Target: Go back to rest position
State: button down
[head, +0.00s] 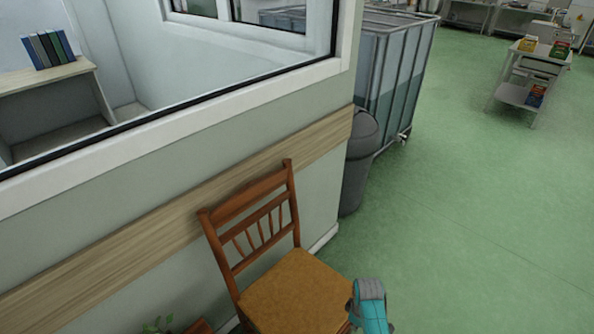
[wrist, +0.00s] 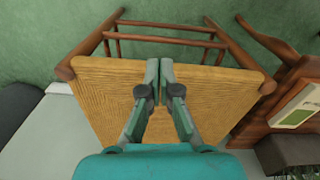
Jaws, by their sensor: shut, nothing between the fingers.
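My gripper (wrist: 159,82) is in the wrist view, its two fingers side by side and closed with nothing between them. It shows in front of the wooden seat of a chair (wrist: 95,90); I cannot tell how far apart they are. In the head view, part of my teal and grey arm shows at the bottom edge, by the right side of the chair; my gripper is not seen there.
The brown chair (head: 295,290) stands against the wall. A grey bin (head: 355,170) and a caged liquid tank (head: 400,75) are beyond it. A plant (head: 157,325) is at the bottom left. Green floor (head: 470,220) is clear to the right, up to a trolley (head: 518,97).

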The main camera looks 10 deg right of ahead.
jog(key=s+a+f+m+t, duration=0.1)
jog(key=s+f+t, duration=0.1)
jog(key=s, duration=0.4)
jog(key=s+a+f+m+t, duration=0.1)
jog(key=s+a+f+t, duration=0.1)
jog(key=s, duration=0.4)
jog(key=s+a+r+m+t, duration=0.25)
jog(key=s+r, duration=0.35)
jog(key=s, duration=0.4)
jog(key=s+r+m+t, duration=0.1)
jog(key=s+r, duration=0.4)
jog(key=r, duration=0.5)
jog(key=s+r+m+t, duration=0.2)
jog(key=s+r+t, duration=0.2)
jog(key=r, duration=0.7)
jog(key=s+a+r+m+t, duration=0.1)
jog(key=s+r+t, duration=0.2)
jog(key=s+r, duration=0.3)
notch_tip(320, 180, up, 5)
jog(key=shift+s+r+m, duration=0.1)
jog(key=shift+s+m, duration=0.15)
jog(key=shift+m, duration=0.1)
jog(key=shift+a, duration=0.1)
